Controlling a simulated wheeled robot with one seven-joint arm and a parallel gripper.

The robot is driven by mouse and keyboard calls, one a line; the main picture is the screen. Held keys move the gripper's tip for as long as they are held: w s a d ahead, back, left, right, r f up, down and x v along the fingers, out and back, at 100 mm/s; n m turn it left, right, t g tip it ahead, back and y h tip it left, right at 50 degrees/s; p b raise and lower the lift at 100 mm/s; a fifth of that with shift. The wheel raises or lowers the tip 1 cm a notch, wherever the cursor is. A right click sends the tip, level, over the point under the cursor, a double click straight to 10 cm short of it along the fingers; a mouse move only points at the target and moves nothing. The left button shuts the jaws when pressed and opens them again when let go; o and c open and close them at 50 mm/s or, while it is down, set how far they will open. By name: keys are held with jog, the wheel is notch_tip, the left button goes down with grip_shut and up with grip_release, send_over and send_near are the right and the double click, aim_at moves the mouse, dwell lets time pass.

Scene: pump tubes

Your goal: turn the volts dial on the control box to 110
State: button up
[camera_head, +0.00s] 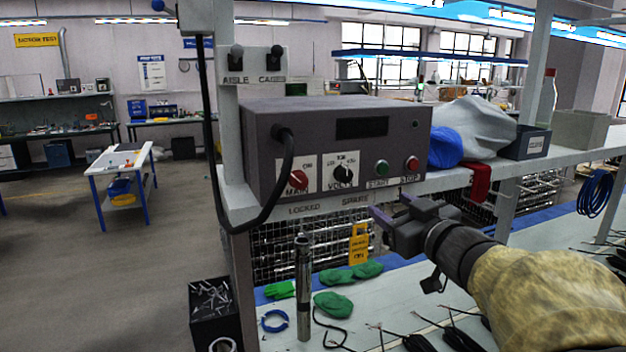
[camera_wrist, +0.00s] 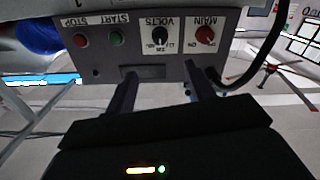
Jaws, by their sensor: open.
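The grey control box (camera_head: 318,150) stands on the shelf in the head view. It shows upside down in the wrist view (camera_wrist: 98,62). Its black volts dial (camera_head: 343,174) is on a white plate on the front, right of the red main knob (camera_head: 297,180). The dial also shows in the wrist view (camera_wrist: 159,42); its pointer is too small to read surely. My gripper (camera_head: 386,206) is open and empty, in front of the box, below and right of the dial, apart from it. In the wrist view its two fingers (camera_wrist: 160,78) point towards the box, with the dial between and beyond their tips.
A green start button (camera_head: 382,167) and a red stop button (camera_head: 412,163) sit right of the dial. A thick black cable (camera_head: 286,180) loops from the box's left side. A metal pump tube (camera_head: 303,290) stands upright on the bench below. Green gloves (camera_head: 334,303) lie beside it.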

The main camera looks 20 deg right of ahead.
aim_at(347, 177)
jog(key=shift+w, duration=0.1)
jog(key=w+p, duration=0.1)
jog(key=w, duration=0.4)
jog(key=w+p, duration=0.2)
jog(key=w, duration=0.4)
jog(key=w+p, duration=0.2)
jog(key=w, duration=0.4)
jog(key=shift+w+a, duration=0.2)
jog(key=shift+a, duration=0.1)
jog(key=c, duration=1)
jog(key=shift+f+n+b, duration=0.15)
jog(key=shift+n+b, duration=0.25)
jog(key=shift+b, duration=0.2)
jog(key=shift+n+b, duration=0.6)
jog(key=shift+b, duration=0.05)
jog(key=n+b, duration=0.3)
jog(key=shift+f, duration=0.1)
jog(key=shift+n+b, duration=1.3)
jog(key=shift+n, duration=0.7)
jog(key=shift+r, duration=0.2)
